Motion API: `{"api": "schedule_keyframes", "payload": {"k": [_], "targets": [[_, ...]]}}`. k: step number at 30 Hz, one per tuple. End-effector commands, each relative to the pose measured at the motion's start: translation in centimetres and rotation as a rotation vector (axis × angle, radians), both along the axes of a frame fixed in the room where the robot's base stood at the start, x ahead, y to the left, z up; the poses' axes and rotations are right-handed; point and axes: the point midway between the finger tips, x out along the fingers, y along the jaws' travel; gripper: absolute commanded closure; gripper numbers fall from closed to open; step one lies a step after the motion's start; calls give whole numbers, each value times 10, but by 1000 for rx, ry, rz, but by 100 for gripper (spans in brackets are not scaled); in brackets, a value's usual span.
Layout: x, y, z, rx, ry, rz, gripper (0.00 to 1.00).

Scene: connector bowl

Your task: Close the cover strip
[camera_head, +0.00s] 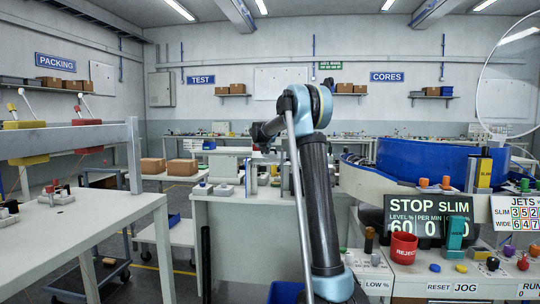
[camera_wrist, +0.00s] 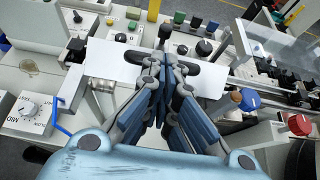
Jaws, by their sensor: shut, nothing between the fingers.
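A flat white strip (camera_wrist: 112,64), which looks like the cover strip, lies across the middle of the wrist view. It runs out to both sides of my gripper (camera_wrist: 166,66). A dark slot or handle (camera_wrist: 187,53) shows on it near the fingertips. My gripper is shut and empty, its fingers over the strip and hiding its middle. I cannot tell whether the fingertips touch it. In the head view my arm reaches over the middle bench, and I cannot make out the strip or the fingertips there.
A white dial box (camera_wrist: 27,112) stands left of my gripper in the wrist view. Blue (camera_wrist: 250,100) and red (camera_wrist: 299,124) knobs stand to the right. In the head view a blue bowl (camera_head: 425,160) and a red REJECT cup (camera_head: 403,248) stand right of my arm.

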Motion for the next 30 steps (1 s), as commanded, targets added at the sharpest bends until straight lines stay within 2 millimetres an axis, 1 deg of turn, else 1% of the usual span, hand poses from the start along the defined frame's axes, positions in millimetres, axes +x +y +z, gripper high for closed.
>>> {"api": "schedule_keyframes", "payload": {"k": [6,18,24,30], "targets": [[18,-1,9,-1,-1,3,100],[44,-6,19,-2,-5,7,100],[53,-8,21,-5,-6,7,100],[58,-10,21,-6,-7,7,100]]}}
